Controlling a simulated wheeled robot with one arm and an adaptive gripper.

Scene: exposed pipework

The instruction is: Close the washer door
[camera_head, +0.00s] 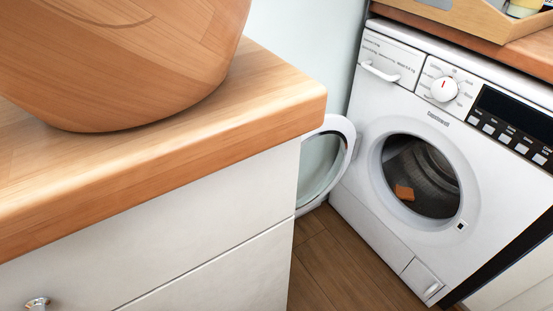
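A white front-loading washer (364,199) stands at the right in the head view. Its round drum opening (421,176) is uncovered, with a small orange-brown item (404,192) inside the drum. The washer door (341,133) is swung open on the left side of the opening. It shows as a white ring with glass, and its left part is hidden behind the counter and cabinet. My gripper is not in view.
A wooden counter (250,112) over white drawers (230,232) fills the left foreground, with a large wooden bowl-like object (120,55) on it. A wooden tray (480,25) sits above the washer. Wood floor (340,262) shows between cabinet and washer.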

